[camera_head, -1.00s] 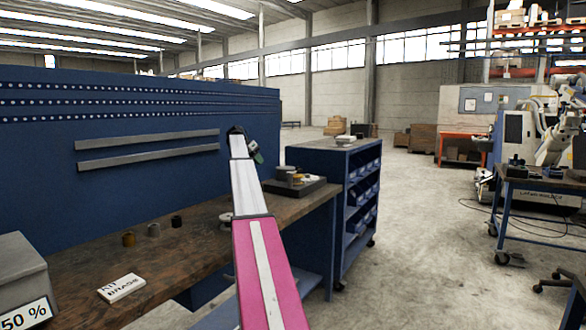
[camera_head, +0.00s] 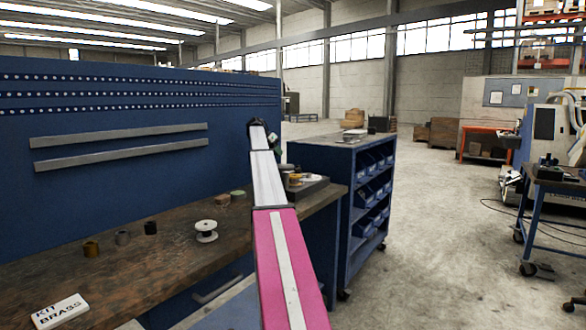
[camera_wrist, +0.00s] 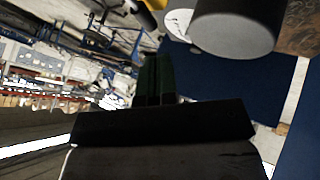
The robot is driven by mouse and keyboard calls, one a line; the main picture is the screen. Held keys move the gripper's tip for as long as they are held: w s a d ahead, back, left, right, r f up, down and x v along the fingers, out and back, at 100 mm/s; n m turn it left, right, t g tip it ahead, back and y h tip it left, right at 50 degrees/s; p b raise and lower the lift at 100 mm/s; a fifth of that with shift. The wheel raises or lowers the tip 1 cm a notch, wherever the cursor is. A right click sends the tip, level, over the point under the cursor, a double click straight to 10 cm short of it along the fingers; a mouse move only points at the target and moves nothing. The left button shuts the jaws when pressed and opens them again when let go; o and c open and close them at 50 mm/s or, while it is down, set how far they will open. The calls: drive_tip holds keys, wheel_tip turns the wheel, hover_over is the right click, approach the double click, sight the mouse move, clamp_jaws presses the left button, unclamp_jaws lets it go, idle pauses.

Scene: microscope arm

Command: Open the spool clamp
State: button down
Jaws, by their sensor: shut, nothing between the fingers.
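A dark fixture base (camera_head: 314,188) stands at the far right end of the workbench, with a yellowish round part (camera_head: 294,180) on it. It may be the spool clamp; my arm hides much of it and I cannot tell the clamp's state. A white spool (camera_head: 206,231) stands upright on the bench, apart from my gripper. My gripper (camera_wrist: 156,58) has dark green fingers, shut and empty. In the head view only a bit of green shows beyond my wrist. In the wrist view a grey cylinder (camera_wrist: 235,30) and a pale disc (camera_wrist: 178,24) are at the upper right.
The wooden bench (camera_head: 150,275) holds several small cylinders and a "KIT BRASS" block (camera_head: 60,311). A blue panel (camera_head: 120,190) rises behind it. A blue bin cart (camera_head: 365,200) stands right of the bench.

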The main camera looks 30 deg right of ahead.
drive_tip(key=x, duration=1)
